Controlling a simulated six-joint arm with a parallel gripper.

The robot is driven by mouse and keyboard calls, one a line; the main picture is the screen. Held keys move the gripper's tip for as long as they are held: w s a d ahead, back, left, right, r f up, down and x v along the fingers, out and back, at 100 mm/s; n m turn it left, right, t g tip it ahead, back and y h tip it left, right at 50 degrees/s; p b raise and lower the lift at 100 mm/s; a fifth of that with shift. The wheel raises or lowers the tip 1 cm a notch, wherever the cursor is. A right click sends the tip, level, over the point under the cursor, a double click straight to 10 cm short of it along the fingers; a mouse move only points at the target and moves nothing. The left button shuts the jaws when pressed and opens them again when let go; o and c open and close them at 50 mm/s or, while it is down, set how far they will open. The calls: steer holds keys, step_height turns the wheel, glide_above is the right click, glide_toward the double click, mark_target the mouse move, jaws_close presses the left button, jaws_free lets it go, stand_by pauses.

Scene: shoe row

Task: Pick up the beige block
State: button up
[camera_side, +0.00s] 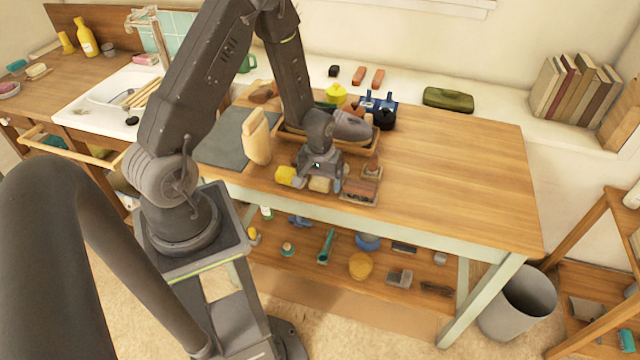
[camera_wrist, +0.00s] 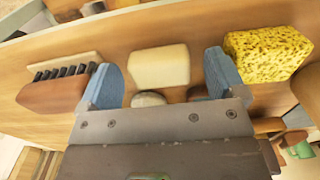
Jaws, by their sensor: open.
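The beige block (camera_wrist: 160,66) lies on the wooden table, between my two blue fingertips in the wrist view. It also shows in the side view (camera_side: 320,185), just below my gripper (camera_side: 319,180). My gripper is open, with one finger on each side of the block in the wrist view (camera_wrist: 163,76). A gap shows between each finger and the block. I cannot tell how far above the tabletop the fingertips are.
A yellow speckled sponge (camera_wrist: 268,52) lies right beside one finger. A brown brush with dark bristles (camera_wrist: 55,93) lies beside the other. A wooden tray (camera_side: 358,147) with items stands behind my gripper. The table's right part (camera_side: 460,170) is clear.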

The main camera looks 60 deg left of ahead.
mark_target(320, 180)
steer(key=shift+f, duration=0.25)
steer(key=shift+c, duration=0.4)
steer(key=c, duration=1)
steer(key=shift+r, duration=0.1)
step_height(320, 180, up, 10)
steer(key=shift+f, duration=0.1)
steer(key=shift+c, duration=0.2)
